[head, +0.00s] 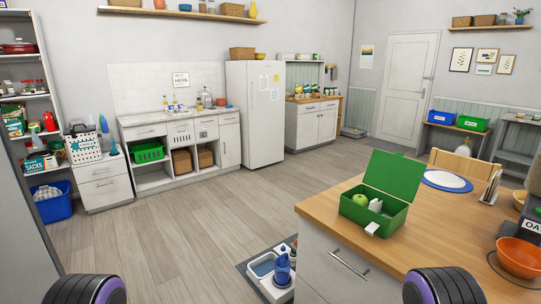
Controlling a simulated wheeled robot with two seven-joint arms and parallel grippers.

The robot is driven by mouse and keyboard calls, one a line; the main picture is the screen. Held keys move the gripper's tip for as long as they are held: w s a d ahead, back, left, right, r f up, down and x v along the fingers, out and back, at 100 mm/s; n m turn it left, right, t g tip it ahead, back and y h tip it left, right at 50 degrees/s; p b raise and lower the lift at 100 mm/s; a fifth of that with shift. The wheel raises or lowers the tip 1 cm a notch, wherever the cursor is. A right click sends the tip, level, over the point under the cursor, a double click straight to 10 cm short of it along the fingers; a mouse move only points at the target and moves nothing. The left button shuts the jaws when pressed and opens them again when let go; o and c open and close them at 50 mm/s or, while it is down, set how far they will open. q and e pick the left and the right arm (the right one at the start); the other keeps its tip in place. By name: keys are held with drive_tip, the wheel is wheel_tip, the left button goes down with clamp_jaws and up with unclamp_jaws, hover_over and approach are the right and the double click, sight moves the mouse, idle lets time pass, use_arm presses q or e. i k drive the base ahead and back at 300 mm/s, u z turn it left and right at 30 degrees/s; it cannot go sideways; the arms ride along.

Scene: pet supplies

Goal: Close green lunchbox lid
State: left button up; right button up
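The green lunchbox (390,225) stands on the wooden counter near its left edge. Its green lid (394,174) is open and stands up at the back of the box. A green apple (360,200) and a white item (376,205) lie inside. A small white latch (371,228) shows at the front. Only dark rounded parts of my own arms with purple rings show at the bottom edge, well apart from the lunchbox. Neither gripper is in view.
On the wooden counter (325,207), a white plate on a blue mat (447,181) lies behind the lunchbox and an orange bowl (519,257) stands at right. The counter in front of the lunchbox is mostly clear. A tray with blue bottles (282,270) is on the floor at left.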

sight(397, 176)
drive_tip(key=k, duration=0.65)
drive_tip(key=z, duration=0.8)
drive_tip(key=i, duration=0.95)
